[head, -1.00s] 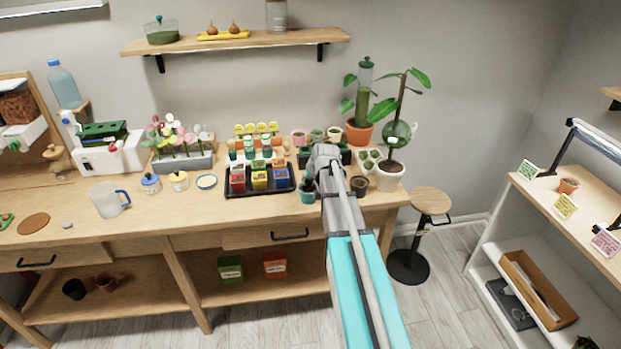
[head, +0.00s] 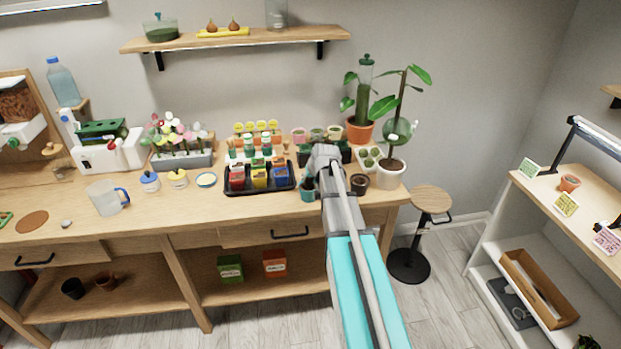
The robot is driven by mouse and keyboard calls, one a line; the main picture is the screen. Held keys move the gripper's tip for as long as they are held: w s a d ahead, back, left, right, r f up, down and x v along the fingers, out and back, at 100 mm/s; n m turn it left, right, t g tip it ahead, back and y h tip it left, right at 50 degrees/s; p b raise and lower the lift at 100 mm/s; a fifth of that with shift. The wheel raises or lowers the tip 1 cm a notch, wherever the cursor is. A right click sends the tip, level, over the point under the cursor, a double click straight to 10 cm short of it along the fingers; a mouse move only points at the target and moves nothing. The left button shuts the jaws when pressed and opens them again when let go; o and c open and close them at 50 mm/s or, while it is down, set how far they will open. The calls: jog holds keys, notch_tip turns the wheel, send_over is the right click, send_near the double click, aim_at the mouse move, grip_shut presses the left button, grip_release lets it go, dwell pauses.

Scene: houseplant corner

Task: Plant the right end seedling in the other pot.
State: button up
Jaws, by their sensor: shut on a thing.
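My gripper (head: 325,158) is over the front right of the bench, seen from behind. Its wrist hides the fingertips and what they are shut on, so I cannot tell whether that is a seedling. A black planter (head: 345,153) with greenery is partly hidden behind my gripper.
A black tray (head: 258,190) of coloured packets lies to the left. A stool (head: 431,200) stands off the right end.

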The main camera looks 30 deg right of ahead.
jog(key=shift+f+b, duration=0.35)
jog(key=shift+f, duration=0.1)
dwell(0.5)
jog(key=o, duration=0.8)
jog(key=shift+o, duration=0.2)
jog(key=shift+o, duration=1.1)
jog(key=shift+r, duration=0.1)
jog(key=shift+r+p, duration=3.45)
jog(key=shift+p, duration=0.1)
